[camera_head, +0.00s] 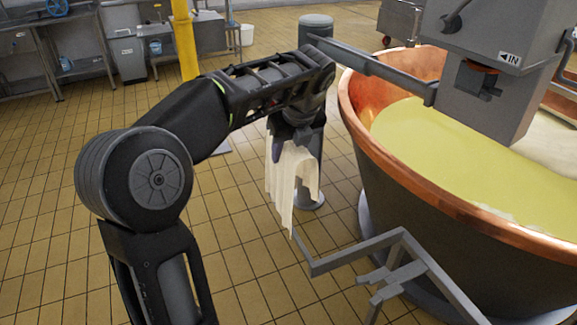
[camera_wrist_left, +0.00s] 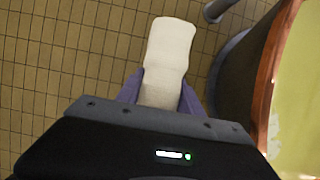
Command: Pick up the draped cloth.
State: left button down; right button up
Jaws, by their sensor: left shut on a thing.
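The draped cloth (camera_head: 294,178) is cream white and hangs in folds below my left gripper (camera_head: 286,146) in the head view. The left wrist view shows the cloth (camera_wrist_left: 170,55) between the two purple fingers of my left gripper (camera_wrist_left: 162,92), which is shut on it. The cloth hangs left of the copper vat (camera_head: 400,187), in front of a grey post. Its lower end tapers to a point near a grey metal bar. Whether it touches the bar, I cannot tell. My right gripper is not in view.
The copper vat with yellow liquid (camera_head: 450,150) fills the right side. An angled grey metal frame (camera_head: 375,245) stands in front of it. A grey post (camera_head: 315,28) rises behind my arm, and a yellow pole (camera_head: 184,38) stands further back. Tiled floor (camera_head: 50,190) is clear at left.

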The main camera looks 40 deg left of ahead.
pick_arm(q)
jog(key=shift+r, duration=0.85)
